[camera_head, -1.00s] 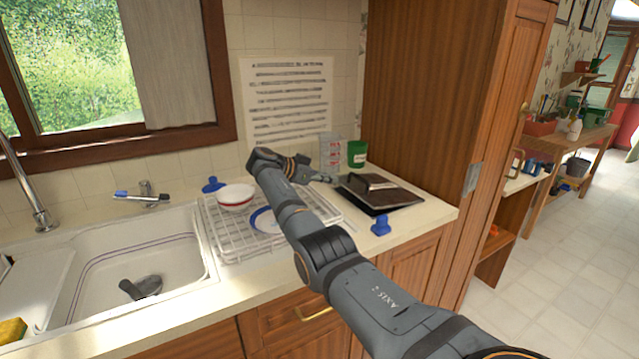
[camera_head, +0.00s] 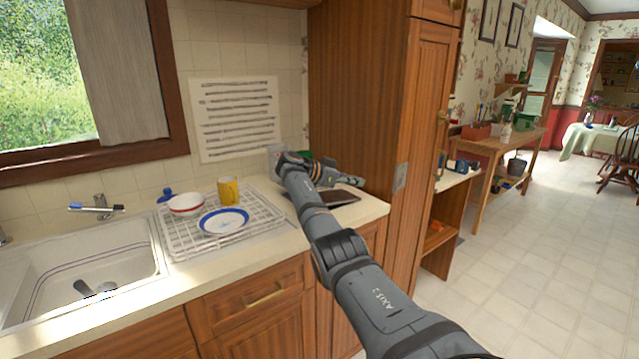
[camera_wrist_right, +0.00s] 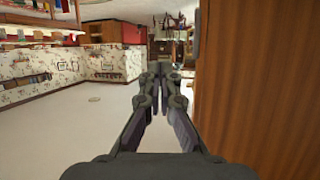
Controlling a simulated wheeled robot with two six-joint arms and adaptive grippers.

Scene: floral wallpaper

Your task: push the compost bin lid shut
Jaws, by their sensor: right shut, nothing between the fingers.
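A low dark brown slab (camera_head: 341,197) lies on the counter beside the tall wooden cabinet. It is partly hidden by my right gripper, and I cannot tell for sure whether it is the compost bin lid. My right gripper (camera_head: 357,181) is shut and empty, pointing right above the slab's back part in the head view. I cannot tell whether it touches the slab. In the right wrist view, the shut fingers (camera_wrist_right: 160,75) show in the middle, with no bin or lid in sight. My left gripper is not in view.
The cabinet (camera_head: 362,110) stands close behind the gripper. A green container (camera_head: 305,155) is mostly hidden. Open floor (camera_head: 520,240) lies to the right.

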